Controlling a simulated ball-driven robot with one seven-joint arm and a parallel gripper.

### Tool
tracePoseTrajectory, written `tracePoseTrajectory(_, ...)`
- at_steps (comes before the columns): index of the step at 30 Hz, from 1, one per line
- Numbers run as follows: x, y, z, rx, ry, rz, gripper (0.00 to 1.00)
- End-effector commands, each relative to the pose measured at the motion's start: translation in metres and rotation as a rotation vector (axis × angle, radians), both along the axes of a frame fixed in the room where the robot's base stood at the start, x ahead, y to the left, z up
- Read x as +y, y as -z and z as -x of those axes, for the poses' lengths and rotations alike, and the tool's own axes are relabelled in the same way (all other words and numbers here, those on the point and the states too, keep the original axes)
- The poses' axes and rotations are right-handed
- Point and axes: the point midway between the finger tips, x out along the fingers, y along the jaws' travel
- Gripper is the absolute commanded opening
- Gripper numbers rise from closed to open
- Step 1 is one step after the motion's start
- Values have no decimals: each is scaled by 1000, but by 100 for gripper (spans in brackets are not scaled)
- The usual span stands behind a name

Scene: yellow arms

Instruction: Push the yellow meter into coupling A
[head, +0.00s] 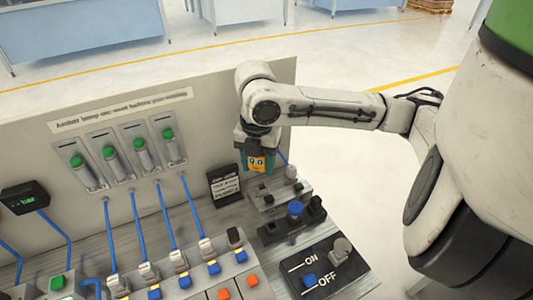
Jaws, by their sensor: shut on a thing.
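The yellow meter (257,165) is a small block with a dark display on its front. My gripper (257,152), with teal sides, points down and is shut on it. The meter is above the right part of the bench, just right of a small black sign. A grey block with dark fittings (282,192) lies just below and to the right of the meter. I cannot read a letter A on any fitting, so I cannot tell which one is coupling A. Whether the meter touches anything below it cannot be told from this view.
The black sign (224,184) stands close to the meter's left. A blue knob (295,209) on a dark block and an ON/OFF panel (325,267) are nearer. Several blue hoses run left to a row of valves. An upright panel (180,130) stands behind.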

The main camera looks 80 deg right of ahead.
Motion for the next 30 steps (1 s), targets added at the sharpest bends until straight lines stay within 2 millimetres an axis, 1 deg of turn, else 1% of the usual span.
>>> tracePoseTrajectory(3,-1,2,6,0,-30,0,20)
tracePoseTrajectory(8,-1,8,7,0,-36,0,20)
tracePoseTrajectory(21,-1,48,6,-1,-33,1,20)
tracePoseTrajectory(24,-1,54,6,-2,-33,1,20)
tracePoseTrajectory(30,-1,57,6,-1,-32,1,20)
